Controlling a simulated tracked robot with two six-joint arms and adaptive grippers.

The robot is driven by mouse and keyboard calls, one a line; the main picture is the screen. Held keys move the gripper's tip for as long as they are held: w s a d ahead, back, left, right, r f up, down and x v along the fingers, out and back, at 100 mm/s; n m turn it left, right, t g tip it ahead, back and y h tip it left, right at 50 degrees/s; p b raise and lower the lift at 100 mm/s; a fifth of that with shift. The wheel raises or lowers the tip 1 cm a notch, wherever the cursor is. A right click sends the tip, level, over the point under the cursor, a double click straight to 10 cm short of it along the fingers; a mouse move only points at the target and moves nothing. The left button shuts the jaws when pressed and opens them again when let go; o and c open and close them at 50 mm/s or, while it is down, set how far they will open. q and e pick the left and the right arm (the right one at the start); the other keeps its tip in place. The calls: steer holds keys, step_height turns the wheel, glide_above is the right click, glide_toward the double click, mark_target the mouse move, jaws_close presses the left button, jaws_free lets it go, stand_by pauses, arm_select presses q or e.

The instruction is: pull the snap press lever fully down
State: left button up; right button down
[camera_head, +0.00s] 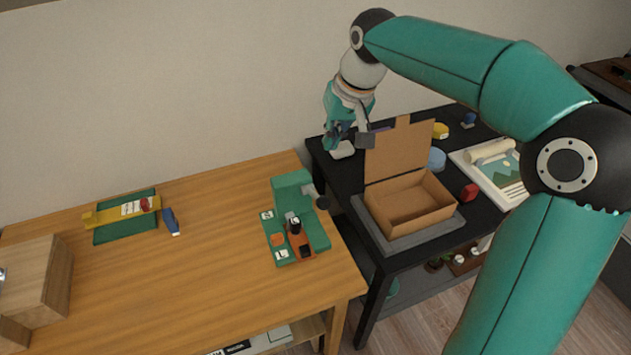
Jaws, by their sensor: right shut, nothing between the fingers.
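The green snap press (293,190) stands on the right part of the wooden table. Its lever seems to end in a dark round knob (322,202) at the press's right side; how far down the lever is cannot be told. An orange-brown piece with a dark top (300,243) sits at the front of the press. My right gripper (345,138) is shut and empty, above and to the right of the press, over the back left of the black table. It is clear of the lever. My left gripper is not in view.
An open cardboard box (410,207) stands on the black table (365,285), near the gripper. A green mat (125,231) with a yellow tool, a blue item (171,221) and a wooden box (38,280) lie left. The middle of the wooden table (190,270) is clear.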

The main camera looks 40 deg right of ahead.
steer(key=shift+w, duration=0.1)
glide_above(314, 193)
steer(key=d, duration=0.2)
step_height(314, 193, down, 10)
steer(key=shift+s+a+f+p, duration=0.1)
steer(key=shift+s+a+f, duration=0.15)
steer(key=shift+f, duration=0.25)
steer(key=shift+s+a+f+p, duration=0.2)
steer(key=shift+a+f, duration=0.1)
steer(key=shift+f, duration=0.2)
steer(key=shift+s+a+f+p, duration=0.1)
steer(key=shift+s+a+f, duration=0.15)
steer(key=shift+f, duration=0.25)
steer(key=shift+w, duration=0.1)
